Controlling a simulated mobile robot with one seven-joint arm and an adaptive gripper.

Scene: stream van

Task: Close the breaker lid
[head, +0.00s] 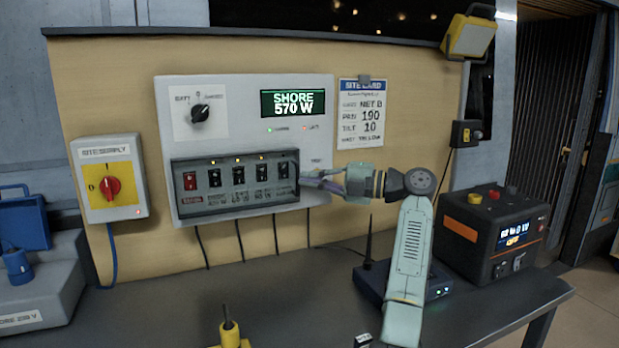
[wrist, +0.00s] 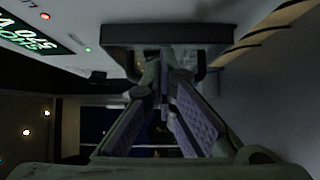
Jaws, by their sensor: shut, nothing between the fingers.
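The breaker box (head: 236,208) is a dark, shallow frame low on the grey panel, with a row of switches visible inside it. I cannot clearly make out its lid or how far it stands open. My gripper (head: 308,177) is at the right end of the box, its purple fingers pointing left. In the wrist view, my gripper (wrist: 165,78) has its fingers drawn together and empty, close to the dark end of the box (wrist: 125,36). Whether the fingertips touch it I cannot tell.
A lit display (head: 293,103) and a black knob (head: 200,113) sit above the box. A red-and-yellow switch unit (head: 109,178) is at left. A router (head: 372,281) and a power unit (head: 493,235) stand on the bench at right. Cables hang below the panel.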

